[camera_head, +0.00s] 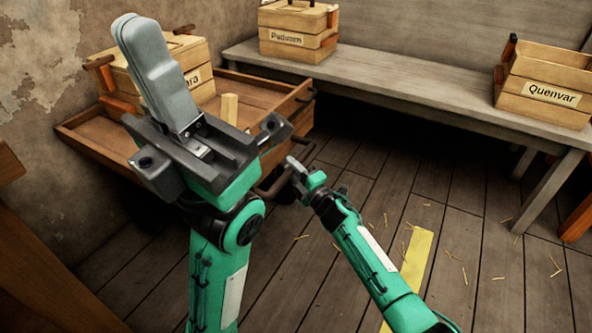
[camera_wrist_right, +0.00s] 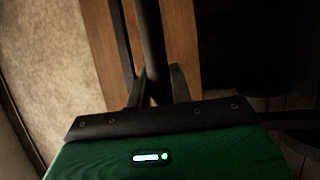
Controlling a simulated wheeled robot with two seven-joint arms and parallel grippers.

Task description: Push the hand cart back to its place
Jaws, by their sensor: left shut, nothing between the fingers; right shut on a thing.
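The hand cart (camera_head: 292,104) is a low brown wooden tray on the left, by the wall. It carries a labelled crate (camera_head: 203,77), its label partly hidden, and a small pale block (camera_head: 229,108). A dark curved handle (camera_head: 268,190) sticks out from its near right side. My right gripper (camera_head: 293,168) is shut on the handle; in the right wrist view a dark bar (camera_wrist_right: 150,45) runs between its fingers, with brown wood behind. My left gripper (camera_head: 137,30) is shut and empty, grey fingers raised in front of the cart, hiding part of it. The cart's wheels are hardly visible.
A grey bench (camera_head: 420,88) runs along the back wall, bearing a crate (camera_head: 299,30) and a crate labelled Quenvar (camera_head: 545,87). A yellow strip (camera_head: 416,262) marks the plank floor, which has scattered straw. Brown wood (camera_head: 35,270) stands at the lower left.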

